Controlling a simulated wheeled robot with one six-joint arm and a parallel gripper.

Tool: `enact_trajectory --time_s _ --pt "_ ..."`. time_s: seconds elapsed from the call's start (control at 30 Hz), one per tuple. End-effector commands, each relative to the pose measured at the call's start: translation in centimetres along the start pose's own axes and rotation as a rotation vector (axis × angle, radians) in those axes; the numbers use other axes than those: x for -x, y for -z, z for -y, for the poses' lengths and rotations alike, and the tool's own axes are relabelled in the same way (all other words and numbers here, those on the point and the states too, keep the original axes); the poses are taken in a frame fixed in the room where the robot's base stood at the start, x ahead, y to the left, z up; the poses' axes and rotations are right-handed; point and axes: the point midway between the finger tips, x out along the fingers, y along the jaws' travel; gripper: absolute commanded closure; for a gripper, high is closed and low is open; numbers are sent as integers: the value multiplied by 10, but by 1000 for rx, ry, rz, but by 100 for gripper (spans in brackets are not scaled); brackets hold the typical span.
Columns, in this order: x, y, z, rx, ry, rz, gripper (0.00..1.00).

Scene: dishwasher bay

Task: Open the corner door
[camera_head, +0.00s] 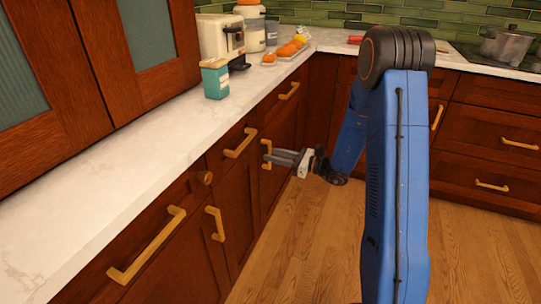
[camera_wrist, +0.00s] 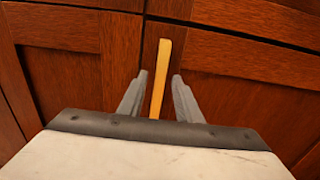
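The brown wooden door (camera_head: 283,133) nearest the corner on the left cabinet run is closed. Its upright brass handle (camera_head: 266,150) is near the door's left edge. My gripper (camera_head: 272,156) is at this handle, with its fingers pointing left toward the door front. In the wrist view the handle (camera_wrist: 161,80) stands between the two grey fingers (camera_wrist: 158,95), with a gap visible on each side. The gripper is open and holds nothing. The lower end of the handle is hidden behind the gripper body in the wrist view.
Brass-handled drawers (camera_head: 240,142) and another door handle (camera_head: 215,223) stick out along the left run. The wooden floor (camera_head: 310,240) is clear.

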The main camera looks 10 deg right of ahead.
Motion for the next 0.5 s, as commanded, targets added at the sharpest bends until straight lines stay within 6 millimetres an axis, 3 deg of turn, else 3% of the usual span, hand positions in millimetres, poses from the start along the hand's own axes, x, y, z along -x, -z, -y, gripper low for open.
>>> enact_trajectory --time_s 0.2,0.5 --pt "-14 0 0 -1 -1 -1 69" --pt "-16 0 0 -1 0 -1 69"
